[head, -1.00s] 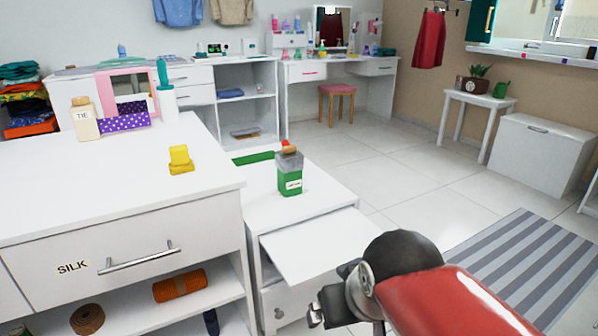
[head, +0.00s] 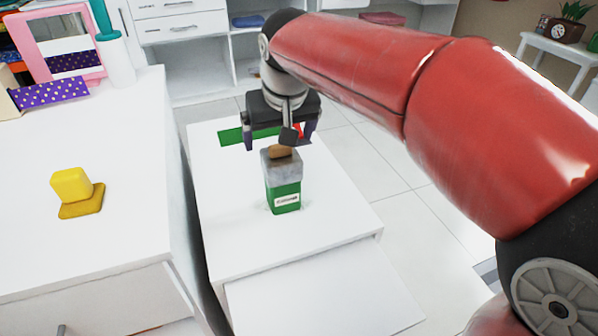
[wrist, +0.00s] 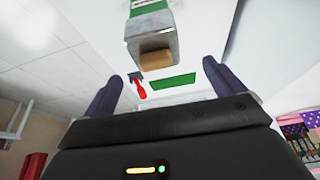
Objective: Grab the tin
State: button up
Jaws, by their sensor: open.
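The tin (head: 284,190) is a green, grey-topped box with a pale label and a brown piece on top. It stands upright on the low white cabinet top (head: 225,200). My gripper (head: 279,138) is open and empty just beyond and above the tin in the head view, its fingers spread to either side. In the wrist view the tin (wrist: 152,32) shows at the top centre, beyond the gap between my open fingers (wrist: 161,72), with its brown piece (wrist: 156,59) facing me. I see no contact with the tin.
A green flat strip (head: 238,137) and a red-handled item (wrist: 139,90) lie behind the tin. A higher white counter at left holds a yellow object (head: 75,190), a pink frame (head: 62,45) and a white bottle (head: 115,60). A pulled-out white board (head: 320,295) is in front.

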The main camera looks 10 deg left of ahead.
aim_at(279, 150)
jog(key=x, duration=0.7)
jog(key=shift+w+d, duration=0.15)
jog(key=shift+w, duration=0.05)
jog(key=shift+c, duration=0.2)
jog(key=c, duration=1.2)
jog(key=shift+c, duration=0.6)
jog(key=shift+r, duration=0.2)
